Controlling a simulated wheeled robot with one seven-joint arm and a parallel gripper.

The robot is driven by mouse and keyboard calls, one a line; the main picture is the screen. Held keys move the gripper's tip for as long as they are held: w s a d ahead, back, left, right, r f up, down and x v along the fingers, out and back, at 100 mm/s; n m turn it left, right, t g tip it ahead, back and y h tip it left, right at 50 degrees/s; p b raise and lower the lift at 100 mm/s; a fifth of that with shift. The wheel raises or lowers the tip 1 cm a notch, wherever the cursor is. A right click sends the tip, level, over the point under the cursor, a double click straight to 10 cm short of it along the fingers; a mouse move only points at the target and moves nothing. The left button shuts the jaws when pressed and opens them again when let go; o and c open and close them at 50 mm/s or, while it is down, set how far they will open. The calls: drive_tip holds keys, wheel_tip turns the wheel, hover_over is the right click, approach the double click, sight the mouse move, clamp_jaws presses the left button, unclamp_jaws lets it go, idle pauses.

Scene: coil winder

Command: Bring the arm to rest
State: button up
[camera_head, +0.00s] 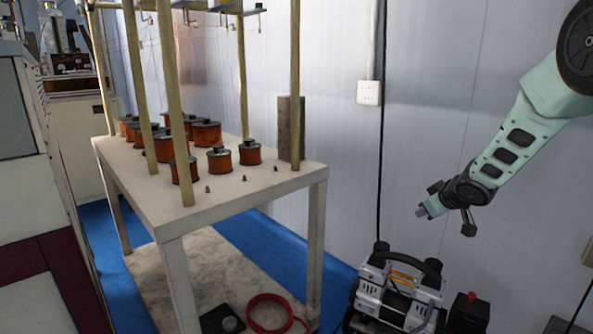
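My arm (515,140), pale green with black joint covers, reaches in from the upper right and slants down to the left. My gripper (424,211) is at its lower end, in front of the grey wall panels and above the compressor. It is to the right of the table and appears clear of it.
A white table (240,196) with upright posts carries several copper-wire spools (250,153). A compressor (398,292) with a black handle stands on the floor below my gripper. A red hose coil (270,312) lies under the table. A white wall box (369,93) is behind.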

drive_tip(key=s+a+r+g, duration=0.3)
drive_tip(key=s+a+g, duration=0.1)
drive_tip(key=s+a, duration=1.4)
drive_tip(key=s+a+n+g, duration=0.1)
drive_tip(key=s+a+g, duration=0.2)
drive_tip(key=s, duration=1)
drive_tip(key=s+a+n+g, duration=0.1)
drive_tip(key=s+a+g, duration=0.15)
drive_tip(key=s, duration=1.05)
wheel_tip(320, 180, up, 24)
drive_tip(key=s+p, duration=0.1)
drive_tip(key=p, duration=2.3)
drive_tip(key=shift+a+p, duration=0.35)
drive_tip(key=shift+a, duration=0.05)
drive_tip(key=shift+f, duration=0.1)
